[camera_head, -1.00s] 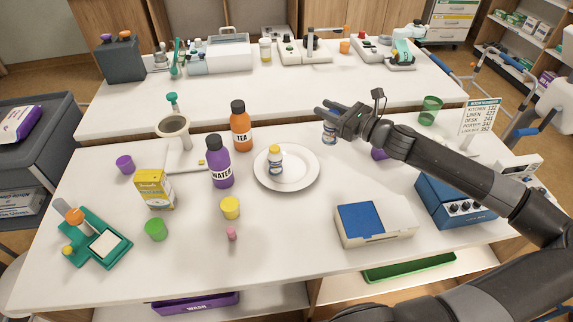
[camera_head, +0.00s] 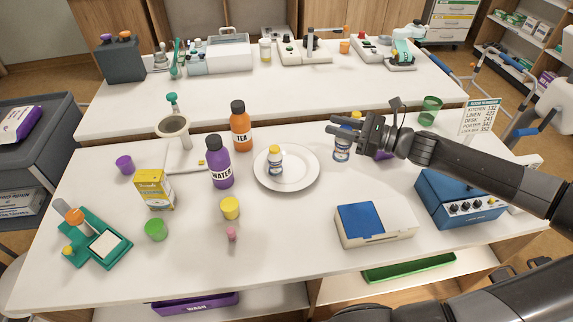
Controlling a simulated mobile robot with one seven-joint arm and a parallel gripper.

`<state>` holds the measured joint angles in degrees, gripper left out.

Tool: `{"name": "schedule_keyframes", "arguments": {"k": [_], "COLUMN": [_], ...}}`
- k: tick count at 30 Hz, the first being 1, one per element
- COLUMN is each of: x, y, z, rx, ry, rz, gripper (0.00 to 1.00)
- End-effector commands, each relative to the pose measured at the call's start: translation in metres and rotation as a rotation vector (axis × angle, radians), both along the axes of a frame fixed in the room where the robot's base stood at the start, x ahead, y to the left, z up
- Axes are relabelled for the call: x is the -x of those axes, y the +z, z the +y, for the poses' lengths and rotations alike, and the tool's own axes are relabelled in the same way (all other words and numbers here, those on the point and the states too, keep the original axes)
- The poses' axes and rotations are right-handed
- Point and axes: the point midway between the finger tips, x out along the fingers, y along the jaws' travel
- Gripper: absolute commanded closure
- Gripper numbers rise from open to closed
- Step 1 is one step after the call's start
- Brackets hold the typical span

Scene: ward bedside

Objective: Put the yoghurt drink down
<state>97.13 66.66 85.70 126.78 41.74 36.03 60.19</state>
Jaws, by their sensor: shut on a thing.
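A small white and blue yoghurt drink bottle (camera_head: 342,152) with a yellow cap is in my gripper (camera_head: 338,124), to the right of the plate. It is upright, and the fingers cover part of its top. I cannot tell whether its base touches the table. A second, similar yellow-capped bottle (camera_head: 275,164) stands upright on the white plate (camera_head: 301,178), apart from my gripper.
A purple WATER bottle (camera_head: 220,167) and an orange TEA bottle (camera_head: 241,130) stand left of the plate. A purple cup (camera_head: 384,154) is partly hidden behind my gripper. A blue-topped box (camera_head: 363,221) lies in front. The white table (camera_head: 300,228) is clear between plate and box.

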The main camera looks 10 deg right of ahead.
Motion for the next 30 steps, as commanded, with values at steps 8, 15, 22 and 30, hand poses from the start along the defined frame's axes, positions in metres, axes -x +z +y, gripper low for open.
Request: {"name": "schedule_keyframes", "arguments": {"k": [8, 15, 22, 30], "x": [-0.014, -0.037, -0.053, -0.056], "y": [-0.024, -0.053, -0.073, -0.088], "z": [0.029, 0.072, 0.099, 0.103], "rx": [-0.005, -0.006, -0.002, -0.002], "ry": [0.006, 0.005, 0.003, 0.0], "rz": [0.0, 0.001, 0.001, 0.002], "gripper": [1.0, 1.0, 1.0, 1.0]}}
